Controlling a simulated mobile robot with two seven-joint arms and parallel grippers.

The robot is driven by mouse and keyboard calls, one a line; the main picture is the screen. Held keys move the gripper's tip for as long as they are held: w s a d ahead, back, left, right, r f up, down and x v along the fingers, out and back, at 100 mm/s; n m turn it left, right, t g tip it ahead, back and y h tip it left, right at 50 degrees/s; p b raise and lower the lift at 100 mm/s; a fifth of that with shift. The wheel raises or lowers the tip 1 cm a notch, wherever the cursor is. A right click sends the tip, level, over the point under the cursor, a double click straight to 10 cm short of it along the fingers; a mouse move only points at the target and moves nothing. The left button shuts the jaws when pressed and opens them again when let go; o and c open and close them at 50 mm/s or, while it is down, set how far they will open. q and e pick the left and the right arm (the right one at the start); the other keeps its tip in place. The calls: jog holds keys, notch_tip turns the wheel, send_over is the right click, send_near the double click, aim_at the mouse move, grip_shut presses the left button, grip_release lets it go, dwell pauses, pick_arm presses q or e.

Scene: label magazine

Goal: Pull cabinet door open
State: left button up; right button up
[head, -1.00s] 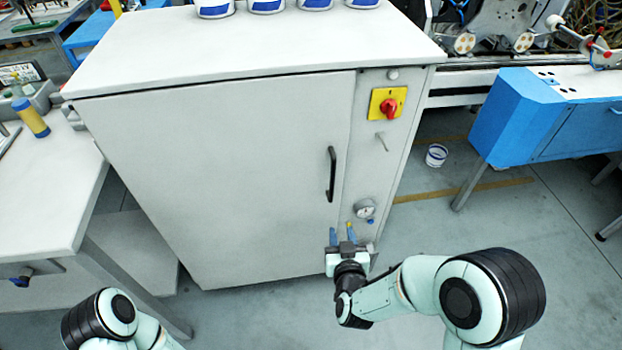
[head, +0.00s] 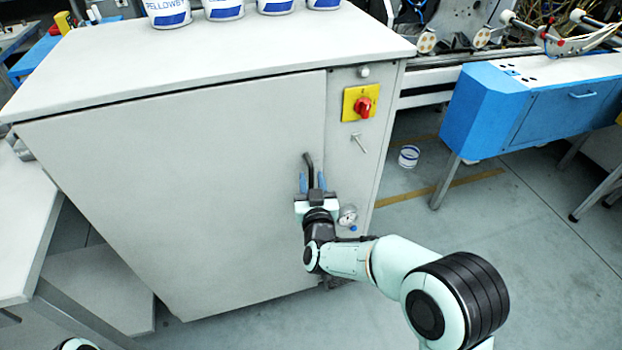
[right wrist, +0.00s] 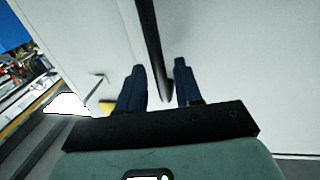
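The grey cabinet door (head: 180,190) looks shut, flush with the cabinet front. Its black bar handle (head: 308,163) is near the door's right edge. My right gripper (head: 311,182) is open at the lower part of the handle, with one blue finger on each side of it. In the right wrist view the handle (right wrist: 149,45) runs down between the two spread fingers (right wrist: 160,80), with gaps visible beside it. The gripper body hides the handle's lower end in the head view. My left gripper is not in view.
Right of the door are a red knob on a yellow plate (head: 361,102), a small latch (head: 359,143) and a gauge (head: 348,215). Several white-and-blue cans (head: 223,9) stand on the cabinet top. A white bench (head: 25,230) stands at left; a blue machine unit (head: 530,105) at right.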

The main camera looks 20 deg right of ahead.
jog(key=shift+w+d, duration=0.1)
jog(key=shift+w, duration=0.65)
grip_shut()
jog(key=shift+s, duration=0.1)
